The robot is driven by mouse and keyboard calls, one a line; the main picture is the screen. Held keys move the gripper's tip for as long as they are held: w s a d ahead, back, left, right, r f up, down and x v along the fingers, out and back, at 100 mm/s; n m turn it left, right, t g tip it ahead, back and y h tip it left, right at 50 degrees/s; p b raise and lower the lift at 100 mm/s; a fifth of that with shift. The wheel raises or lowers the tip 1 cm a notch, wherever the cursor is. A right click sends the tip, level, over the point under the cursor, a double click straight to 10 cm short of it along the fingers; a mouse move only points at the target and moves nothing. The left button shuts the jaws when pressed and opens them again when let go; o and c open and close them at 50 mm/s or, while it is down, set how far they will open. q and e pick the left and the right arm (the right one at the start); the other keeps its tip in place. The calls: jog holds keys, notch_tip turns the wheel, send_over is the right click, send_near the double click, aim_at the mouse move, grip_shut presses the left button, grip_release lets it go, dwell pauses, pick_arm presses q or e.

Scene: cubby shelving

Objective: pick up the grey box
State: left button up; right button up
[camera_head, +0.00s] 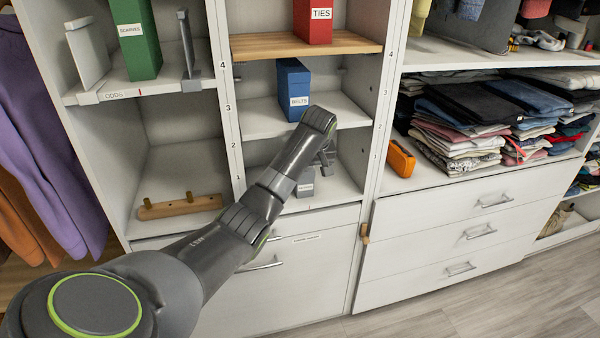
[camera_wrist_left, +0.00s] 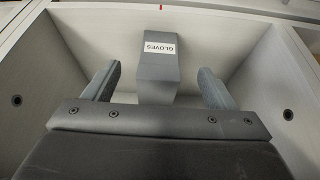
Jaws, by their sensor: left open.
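The grey box (camera_wrist_left: 158,72), with a white label reading "GLOVES", stands in a white cubby in the left wrist view. In the head view the grey box (camera_head: 305,184) is on the lowest shelf of the middle column, partly hidden behind my left arm. My left gripper (camera_wrist_left: 160,78) is open, with one finger on each side of the box and visible gaps between fingers and box. In the head view my left gripper (camera_head: 326,158) is at the cubby opening, mostly hidden by the wrist. My right gripper is not in view.
A blue box (camera_head: 293,88) labelled "BELTS" stands on the shelf above, and a red box (camera_head: 313,20) labelled "TIES" higher up. The cubby's side walls flank my gripper. An orange object (camera_head: 400,159) lies in the column to the right, beside folded clothes (camera_head: 465,130).

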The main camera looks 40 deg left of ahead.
aim_at(306, 186)
pick_arm(q)
jog(key=x, duration=0.9)
jog(key=shift+b, duration=0.4)
jog(key=c, duration=1.2)
